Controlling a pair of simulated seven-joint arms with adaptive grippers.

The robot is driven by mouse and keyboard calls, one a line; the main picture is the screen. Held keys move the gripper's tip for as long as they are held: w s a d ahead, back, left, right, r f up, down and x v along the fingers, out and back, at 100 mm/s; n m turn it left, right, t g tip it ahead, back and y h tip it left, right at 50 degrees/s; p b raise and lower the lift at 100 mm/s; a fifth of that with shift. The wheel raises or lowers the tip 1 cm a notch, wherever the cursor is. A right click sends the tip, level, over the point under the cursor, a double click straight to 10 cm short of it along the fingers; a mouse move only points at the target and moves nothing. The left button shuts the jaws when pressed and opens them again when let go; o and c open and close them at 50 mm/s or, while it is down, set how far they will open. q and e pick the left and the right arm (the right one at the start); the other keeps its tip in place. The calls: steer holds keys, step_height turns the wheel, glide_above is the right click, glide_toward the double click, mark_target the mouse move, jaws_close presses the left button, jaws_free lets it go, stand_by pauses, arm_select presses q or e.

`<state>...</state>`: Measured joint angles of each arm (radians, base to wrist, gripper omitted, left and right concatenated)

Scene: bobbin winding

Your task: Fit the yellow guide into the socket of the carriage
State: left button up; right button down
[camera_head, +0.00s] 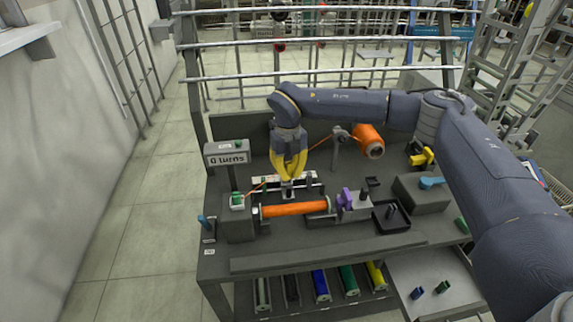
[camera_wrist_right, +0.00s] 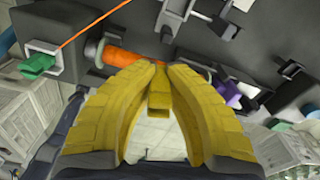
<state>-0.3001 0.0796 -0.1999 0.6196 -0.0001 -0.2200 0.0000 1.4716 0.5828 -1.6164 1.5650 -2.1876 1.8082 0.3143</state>
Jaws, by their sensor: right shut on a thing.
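My right gripper (camera_head: 287,180) reaches down over the middle of the winding bench, its yellow fingers closed together at the tips. In the right wrist view, the fingertips (camera_wrist_right: 160,70) are shut on a small yellow piece, the yellow guide (camera_wrist_right: 158,103). In the head view the guide cannot be told apart from the yellow fingers. The pale grey carriage (camera_head: 288,194) is directly under the fingertips, behind the orange bobbin (camera_head: 295,209). Its socket is hidden, and I cannot tell whether the guide touches it. My left gripper is not in view.
Orange thread runs from the spool (camera_head: 369,141) past a post to the green-topped clip (camera_head: 237,200) at left. A purple part (camera_head: 345,198) and a black tray (camera_head: 398,224) stand right of the bobbin. Blue (camera_head: 417,293) and green (camera_head: 443,287) pieces stand on the lower-right shelf.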

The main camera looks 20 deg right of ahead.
mark_target(287, 187)
steer(key=w+m, duration=0.1)
steer(key=m, duration=0.3)
steer(key=w+m, duration=0.1)
steer(key=m, duration=0.1)
steer(key=shift+w+d+f+m, duration=0.15)
steer(key=shift+w+f+m, duration=0.15)
steer(key=shift+f+m, duration=0.1)
steer(key=w+m, duration=0.1)
steer(key=m, duration=0.3)
steer(key=w+f+m, duration=0.1)
steer(key=m, duration=0.4)
steer(key=w+d+f+m, duration=0.1)
steer(key=w+m, duration=0.1)
steer(key=m, duration=0.2)
steer(key=shift+w+m+y, duration=0.1)
steer(key=shift+m+y, duration=0.3)
steer(key=shift+f, duration=1.1)
steer(key=shift+r+t, duration=0.1)
steer(key=shift+t, duration=0.2)
steer(key=shift+f, duration=0.3)
